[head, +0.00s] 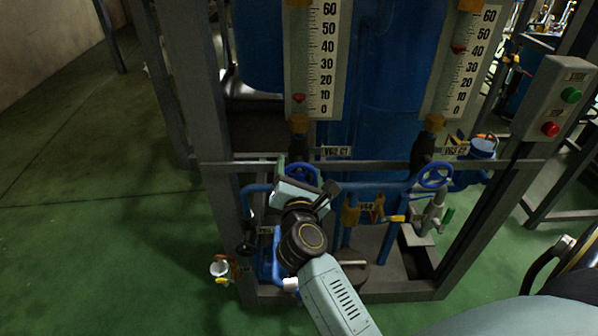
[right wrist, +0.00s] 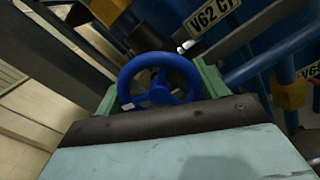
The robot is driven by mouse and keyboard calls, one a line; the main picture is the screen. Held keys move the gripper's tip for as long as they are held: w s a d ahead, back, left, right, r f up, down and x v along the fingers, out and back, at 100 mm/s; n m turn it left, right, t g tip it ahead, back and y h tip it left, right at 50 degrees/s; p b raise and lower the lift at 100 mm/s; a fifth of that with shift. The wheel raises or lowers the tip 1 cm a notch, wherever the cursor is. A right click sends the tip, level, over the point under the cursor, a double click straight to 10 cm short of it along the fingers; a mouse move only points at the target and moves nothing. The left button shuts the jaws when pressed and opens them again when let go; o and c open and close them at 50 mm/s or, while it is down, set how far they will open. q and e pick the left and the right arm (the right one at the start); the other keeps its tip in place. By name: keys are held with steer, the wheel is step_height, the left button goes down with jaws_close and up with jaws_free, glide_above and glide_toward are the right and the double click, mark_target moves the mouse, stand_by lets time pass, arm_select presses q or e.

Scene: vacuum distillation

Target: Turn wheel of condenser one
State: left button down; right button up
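The blue wheel of condenser one (head: 302,170) is on the left of the frame, beside the label V62 C1 (head: 335,151). My right gripper (head: 308,188) is in front of it and hides its lower part in the head view. In the right wrist view the blue wheel (right wrist: 158,85) lies just beyond the gripper body, with pale green finger parts (right wrist: 208,78) set apart on its two sides. The gripper looks open around the wheel; I cannot tell whether it touches the rim. My left gripper is not in view.
A second blue wheel (head: 434,176) is to the right, near its own label. Two gauges (head: 316,60) stand above the grey crossbar. A box with green and red buttons (head: 558,100) is at the right. Pipes and valves crowd below. Green floor (head: 90,230) is clear at the left.

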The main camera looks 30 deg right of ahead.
steer(key=c, duration=0.4)
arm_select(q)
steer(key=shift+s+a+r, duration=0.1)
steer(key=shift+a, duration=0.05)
arm_select(e)
steer(key=shift+o, duration=0.2)
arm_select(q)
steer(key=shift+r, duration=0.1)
